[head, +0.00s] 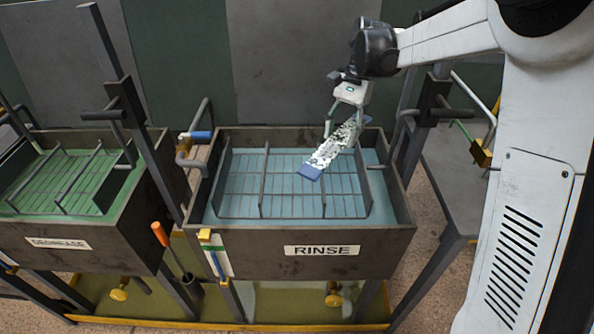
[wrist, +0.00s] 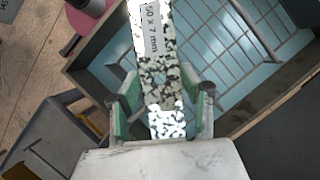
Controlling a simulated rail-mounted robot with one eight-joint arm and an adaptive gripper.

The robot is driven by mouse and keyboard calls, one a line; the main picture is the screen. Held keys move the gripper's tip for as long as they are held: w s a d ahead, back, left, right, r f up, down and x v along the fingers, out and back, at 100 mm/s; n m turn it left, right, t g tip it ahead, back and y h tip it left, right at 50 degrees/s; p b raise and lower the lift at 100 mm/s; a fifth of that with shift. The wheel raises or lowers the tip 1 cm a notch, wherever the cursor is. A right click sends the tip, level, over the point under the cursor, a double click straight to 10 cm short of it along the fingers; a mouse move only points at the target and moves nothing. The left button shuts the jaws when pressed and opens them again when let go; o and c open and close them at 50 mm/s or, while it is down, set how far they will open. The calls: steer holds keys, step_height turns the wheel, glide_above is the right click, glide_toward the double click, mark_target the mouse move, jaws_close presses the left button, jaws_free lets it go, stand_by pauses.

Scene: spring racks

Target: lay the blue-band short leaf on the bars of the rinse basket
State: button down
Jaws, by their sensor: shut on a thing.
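The blue-band short leaf (head: 327,149) is a flat, speckled grey-white strip with a blue band at its lower end. It slants down to the left over the right part of the rinse basket (head: 265,188). My gripper (head: 349,115) is shut on its upper end. In the wrist view, the leaf (wrist: 152,45) runs up between the fingers of my gripper (wrist: 163,110) and shows the print "50 x 7 mm"; its banded end is out of frame. The basket has wire bars over blue liquid in the RINSE tank. I cannot tell whether the leaf touches the bars.
The rinse tank (head: 300,262) has dark walls around the basket. The degrease tank (head: 85,255) with green liquid stands at left. A dark post (head: 140,110) rises between them. The left half of the rinse basket is empty.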

steer(key=w+a+f+m+t+y+b, duration=0.1)
steer(key=w+a+m+t, duration=0.1)
steer(key=a+m, duration=0.35)
steer(key=w+a+f+m+t+y, duration=0.1)
steer(key=a+f+m+t, duration=0.1)
steer(key=a+m, duration=0.35)
glide_above(294, 182)
step_height(294, 182, down, 10)
steer(key=shift+d+r+b, duration=0.1)
steer(key=shift+r+b, duration=0.15)
steer(key=shift+b, duration=0.15)
steer(key=shift+f+b, duration=0.5)
steer(key=c, duration=1)
jaws_free()
steer(key=shift+c, duration=0.2)
steer(key=shift+r, duration=0.1)
steer(key=shift+r+p, duration=0.45)
steer(key=shift+p, duration=0.1)
steer(key=v, duration=1.2)
steer(key=shift+w, duration=0.2)
